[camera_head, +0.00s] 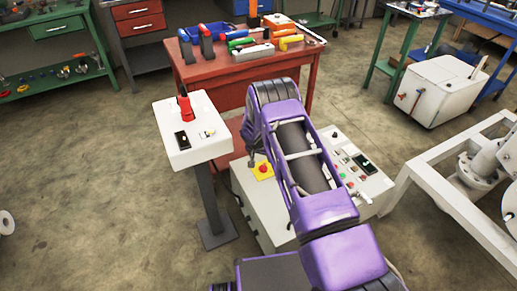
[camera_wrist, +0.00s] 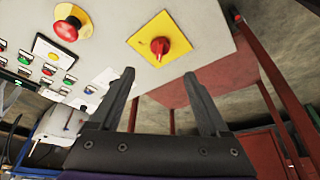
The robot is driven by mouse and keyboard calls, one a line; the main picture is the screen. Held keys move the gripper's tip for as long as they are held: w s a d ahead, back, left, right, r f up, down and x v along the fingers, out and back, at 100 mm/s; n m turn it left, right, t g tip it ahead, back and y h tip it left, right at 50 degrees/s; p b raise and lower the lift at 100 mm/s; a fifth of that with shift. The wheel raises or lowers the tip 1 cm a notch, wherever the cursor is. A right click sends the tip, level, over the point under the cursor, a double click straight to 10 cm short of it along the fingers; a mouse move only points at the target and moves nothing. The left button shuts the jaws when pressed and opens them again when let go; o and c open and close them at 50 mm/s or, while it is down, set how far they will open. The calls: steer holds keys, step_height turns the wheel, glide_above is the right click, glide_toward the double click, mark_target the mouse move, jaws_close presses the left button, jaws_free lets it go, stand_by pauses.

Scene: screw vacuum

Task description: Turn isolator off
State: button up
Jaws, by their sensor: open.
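The isolator is a red rotary knob (camera_wrist: 159,48) on a yellow square plate on the pale control panel. In the wrist view it is at top centre, ahead of my gripper (camera_wrist: 159,73) and roughly between the lines of its two fingers. In the head view the yellow plate with its red knob (camera_head: 263,170) shows at the left end of the panel, just left of my purple arm. My gripper is open and empty, with a visible gap to the knob.
A red mushroom button (camera_wrist: 69,28) is left of the isolator, with several coloured buttons (camera_wrist: 53,68) further left. A white pedestal (camera_head: 192,140) with a red-handled item stands left of the panel. A red workbench (camera_head: 222,97) with tools is behind.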

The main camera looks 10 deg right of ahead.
steer(key=v, duration=0.6)
steer(key=shift+r, duration=0.25)
